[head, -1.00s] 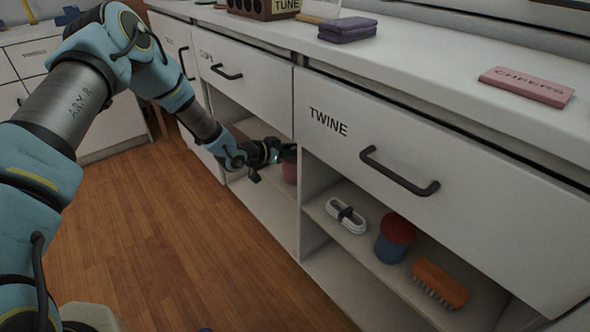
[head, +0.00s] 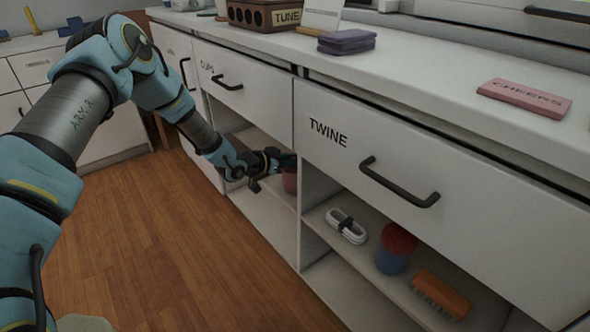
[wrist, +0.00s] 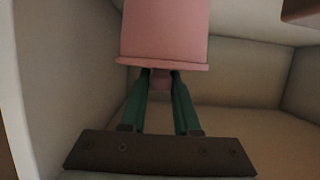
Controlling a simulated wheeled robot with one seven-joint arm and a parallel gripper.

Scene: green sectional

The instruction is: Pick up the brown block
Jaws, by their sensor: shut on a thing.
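My gripper (head: 284,161) reaches into the open shelf below the cups drawer, and its fingertips are at a pink pot-like thing (head: 290,180). In the wrist view, the green fingers of my gripper (wrist: 160,82) are closed around a small pinkish-brown piece (wrist: 160,79). I cannot tell whether this piece is the brown block or part of the pink thing. The pink thing (wrist: 165,32), with a rim at its lower edge, fills the top middle just beyond the fingertips. A dark reddish-brown thing (wrist: 302,10) is cut off at the top right. No other brown block is clear.
A divider separates my shelf from the one holding a white cable (head: 345,226), a blue-and-red jar (head: 394,250) and an orange brush (head: 440,292). The twine drawer (head: 430,165) is shut. The countertop (head: 430,65) overhangs. The wooden floor (head: 150,240) is clear.

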